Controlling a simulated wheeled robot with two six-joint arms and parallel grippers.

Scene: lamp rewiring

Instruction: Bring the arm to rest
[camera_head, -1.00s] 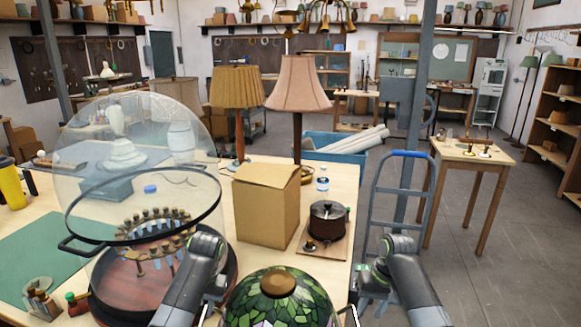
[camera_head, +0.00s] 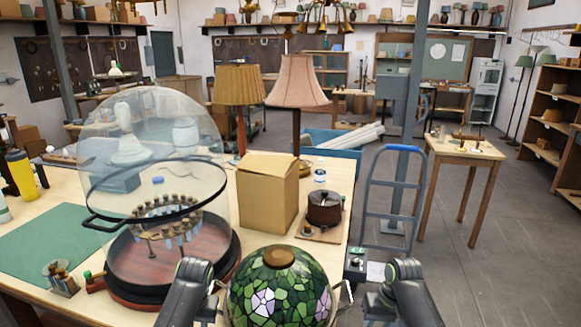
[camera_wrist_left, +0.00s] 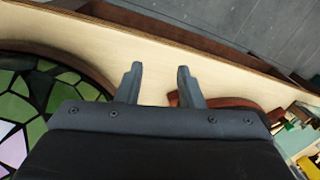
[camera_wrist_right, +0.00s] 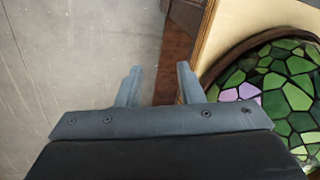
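My left gripper (camera_wrist_left: 158,72) is open and empty in the left wrist view, with bare tabletop beyond its fingertips. My right gripper (camera_wrist_right: 159,73) is open and empty in the right wrist view, beside the table's edge and over the grey floor. In the head view, my two arms come in from the bottom on either side of a green stained-glass lampshade (camera_head: 278,292); their fingertips are hard to make out there. The lampshade also shows at the left of the left wrist view (camera_wrist_left: 38,85) and the right of the right wrist view (camera_wrist_right: 270,85). Neither gripper holds it.
A glass dome (camera_head: 150,140) on a round dark-red base (camera_head: 150,285) stands left of the lampshade. A cardboard box (camera_head: 265,200), a brown pot (camera_head: 323,208) and two shaded lamps stand behind. A blue hand truck (camera_head: 392,205) stands right of the table (camera_head: 330,262).

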